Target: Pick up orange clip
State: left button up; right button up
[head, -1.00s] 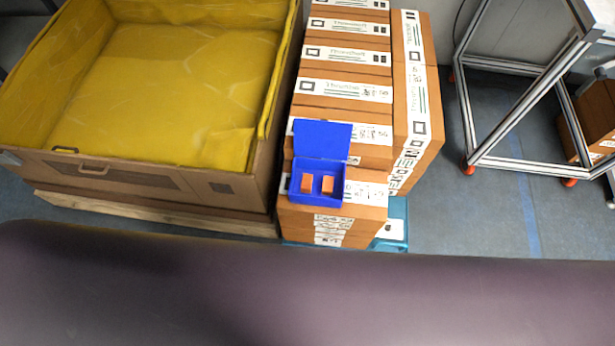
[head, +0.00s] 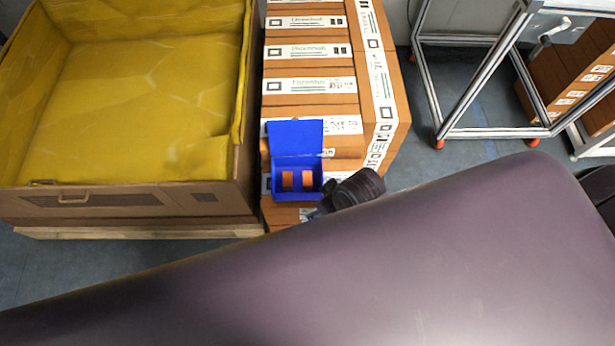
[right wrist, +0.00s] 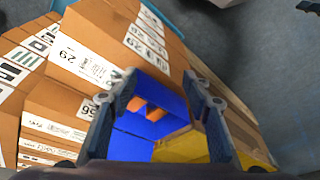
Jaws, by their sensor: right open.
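Two orange clips (head: 287,181) (head: 308,180) lie side by side in an open blue box (head: 296,135) on top of the stacked cartons. In the right wrist view the clips (right wrist: 137,104) (right wrist: 155,114) show inside the blue box (right wrist: 170,122), between the fingers. My right gripper (right wrist: 163,88) is open with nothing between its fingertips. In the head view its dark wrist (head: 355,188) is at the right edge of the box, and the fingers are mostly hidden. I cannot tell how high they are above the box. My left gripper is not in view.
Brown cartons (head: 310,86) with white labels are stacked behind and under the box. A large crate (head: 120,205) lined with yellow sheet stands left of them. A metal frame cart (head: 490,132) stands at the right. My arm covers the lower part of the head view.

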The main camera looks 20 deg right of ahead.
jog(key=w+a+r+n, duration=0.2)
jog(key=a+r, duration=0.2)
jog(key=n+g+h, duration=0.2)
jog(key=n+g, duration=0.1)
jog(key=n, duration=0.5)
send_over(309, 178)
jog(key=shift+s+f+p, duration=0.15)
jog(key=shift+f+p, duration=0.15)
jog(key=shift+f, duration=0.3)
jog(key=shift+d+f, duration=0.1)
jog(key=shift+f, duration=0.15)
notch_tip(309, 178, down, 7)
jog(key=shift+f, duration=0.15)
jog(key=shift+c, duration=0.4)
jog(key=c, duration=0.5)
